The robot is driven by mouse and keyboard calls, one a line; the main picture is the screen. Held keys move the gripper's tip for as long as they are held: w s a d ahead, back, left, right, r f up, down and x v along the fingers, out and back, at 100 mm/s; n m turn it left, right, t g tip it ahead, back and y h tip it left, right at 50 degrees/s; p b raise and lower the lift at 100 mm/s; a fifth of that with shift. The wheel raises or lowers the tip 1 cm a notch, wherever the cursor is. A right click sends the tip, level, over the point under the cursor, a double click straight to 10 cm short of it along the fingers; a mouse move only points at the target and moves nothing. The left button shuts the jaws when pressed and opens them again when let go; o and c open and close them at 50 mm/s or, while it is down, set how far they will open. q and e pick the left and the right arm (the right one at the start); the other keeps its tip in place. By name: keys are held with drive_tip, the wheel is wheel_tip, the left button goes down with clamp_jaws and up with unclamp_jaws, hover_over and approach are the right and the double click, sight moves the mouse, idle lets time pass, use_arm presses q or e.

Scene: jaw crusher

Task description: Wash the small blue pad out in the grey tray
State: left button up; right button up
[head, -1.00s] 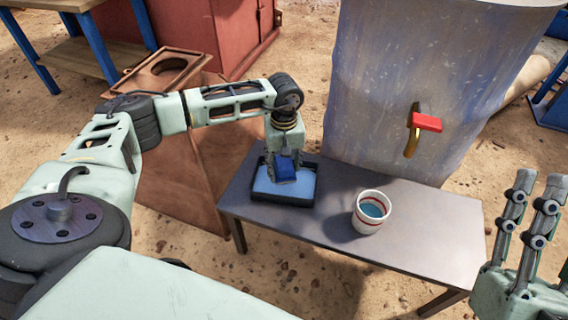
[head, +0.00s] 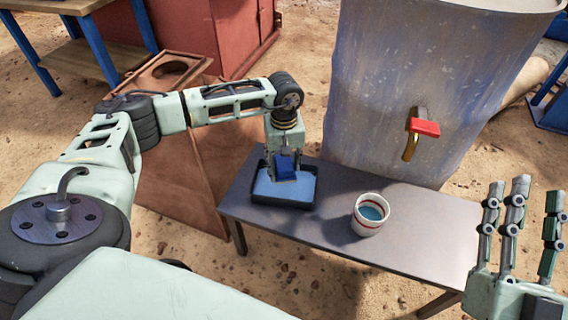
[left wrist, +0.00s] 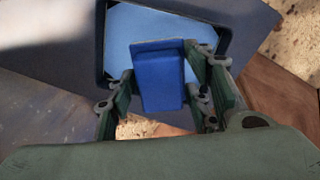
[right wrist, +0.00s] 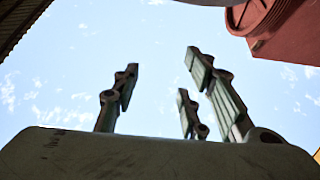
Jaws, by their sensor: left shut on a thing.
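The small blue pad (head: 286,167) is held in my left gripper (head: 285,170), which is shut on it over the tray. The tray (head: 284,206) is dark-rimmed with light blue water inside, on the left end of the bench. In the left wrist view the pad (left wrist: 160,80) sits between the fingers (left wrist: 160,95), with the tray's water behind it. I cannot tell whether the pad touches the water. My right gripper (head: 520,225) is raised at the right edge, fingers spread and empty. In the right wrist view its fingers (right wrist: 165,95) stand apart against the sky.
A white cup with red bands (head: 369,225) holding blue liquid stands right of the tray on the grey bench (head: 425,235). A large bluish barrel (head: 400,80) with a red-handled tap (head: 424,127) stands behind. A brown wooden box (head: 190,185) is left of the bench.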

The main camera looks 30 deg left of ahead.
use_arm(q)
drive_tip(key=shift+r, duration=0.5)
drive_tip(key=shift+r+p, duration=0.45)
drive_tip(key=shift+p, duration=0.15)
drive_tip(key=shift+r+p, duration=0.45)
drive_tip(key=shift+r, duration=0.3)
use_arm(e)
wheel_tip(320, 180, down, 11)
drive_tip(key=w+d+g+h, duration=0.1)
drive_tip(key=w+g+h, duration=0.1)
drive_tip(key=g, duration=0.4)
drive_tip(key=shift+w, duration=0.15)
